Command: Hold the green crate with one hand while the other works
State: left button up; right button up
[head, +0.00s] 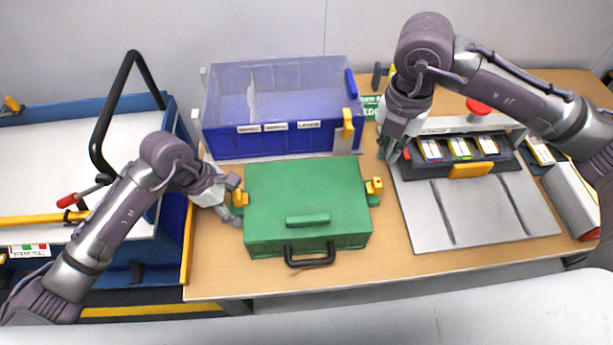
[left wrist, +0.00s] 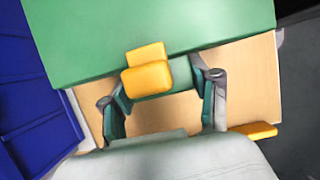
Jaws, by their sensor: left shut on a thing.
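The green crate (head: 306,190) stands on the wooden table with its green lid down, a dark handle at its front and a yellow latch on each side. My left gripper (head: 236,207) is at the crate's left side. In the left wrist view its fingers (left wrist: 162,100) are shut on the green side piece under the yellow latch (left wrist: 147,69), and the crate's green top (left wrist: 140,30) fills the upper part. My right gripper (head: 395,152) hangs pointing down, right of the crate at the left edge of the cell holder (head: 455,157). Its fingers look apart, with nothing seen between them.
A blue crate (head: 285,143) with a clear upper part stands behind the green one. A grey plate (head: 478,215) lies in front of the cell holder. A blue-framed bench (head: 130,270) with a black bar handle is at left. Bare table (head: 400,262) shows at the front.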

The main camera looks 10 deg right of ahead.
jog(key=shift+d+f+n+y, duration=0.2)
jog(key=shift+f+n+y, duration=0.1)
jog(key=shift+n, duration=0.6)
grip_shut()
jog(key=d+f+n+y, duration=0.1)
jog(key=d+n+y, duration=0.3)
jog(key=d+n, duration=0.3)
jog(key=d+f+n+y, duration=0.1)
jog(key=d+n+y, duration=0.3)
jog(key=n, duration=1.2)
jog(key=shift+d+f+n, duration=0.2)
jog(key=shift+d+n, duration=0.1)
jog(key=shift+d, duration=1.45)
